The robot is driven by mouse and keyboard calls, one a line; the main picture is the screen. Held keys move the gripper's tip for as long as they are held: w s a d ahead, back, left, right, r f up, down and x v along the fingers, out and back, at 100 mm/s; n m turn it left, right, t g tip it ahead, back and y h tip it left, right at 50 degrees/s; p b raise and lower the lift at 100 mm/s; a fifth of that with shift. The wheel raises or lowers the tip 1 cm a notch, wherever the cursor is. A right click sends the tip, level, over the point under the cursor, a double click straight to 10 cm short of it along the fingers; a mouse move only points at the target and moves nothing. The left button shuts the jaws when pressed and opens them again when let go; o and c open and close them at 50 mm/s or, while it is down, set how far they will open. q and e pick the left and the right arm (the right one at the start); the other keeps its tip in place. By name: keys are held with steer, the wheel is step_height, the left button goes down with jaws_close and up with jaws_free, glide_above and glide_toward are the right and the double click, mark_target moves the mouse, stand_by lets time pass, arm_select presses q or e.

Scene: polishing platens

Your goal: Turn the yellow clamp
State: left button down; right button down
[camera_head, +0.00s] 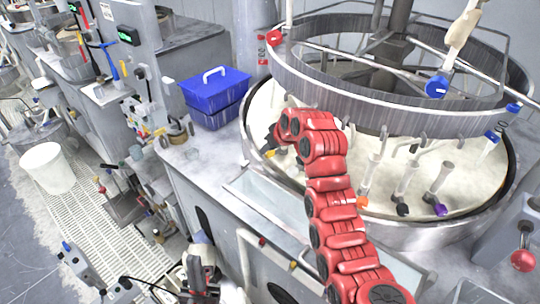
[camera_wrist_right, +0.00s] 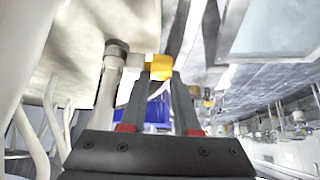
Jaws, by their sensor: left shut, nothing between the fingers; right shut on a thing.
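The yellow clamp (camera_wrist_right: 158,67) shows in the right wrist view at the tips of my right gripper (camera_wrist_right: 164,80), on the end of a pale rod or pipe (camera_wrist_right: 112,60). The gripper's two dark fingers are shut on the clamp. In the head view my red right arm reaches up from the lower right. Its dark gripper (camera_head: 273,137) is at the left rim of the large round platen basin (camera_head: 480,200), and the arm partly hides it. I see no left gripper in the head view.
A blue box (camera_head: 216,88) with a white handle stands on the bench left of the basin. A large metal ring (camera_head: 400,98) sits above the basin. Several posts with coloured knobs stand inside the basin. A white bucket (camera_head: 47,168) is on the floor at the left.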

steer(key=shift+w+g+h+b, duration=0.1)
steer(key=shift+g+h+b, duration=0.25)
steer(key=shift+b, duration=0.2)
steer(key=c, duration=0.6)
jaws_free()
steer(key=shift+a, duration=0.1)
steer(key=shift+c, duration=0.2)
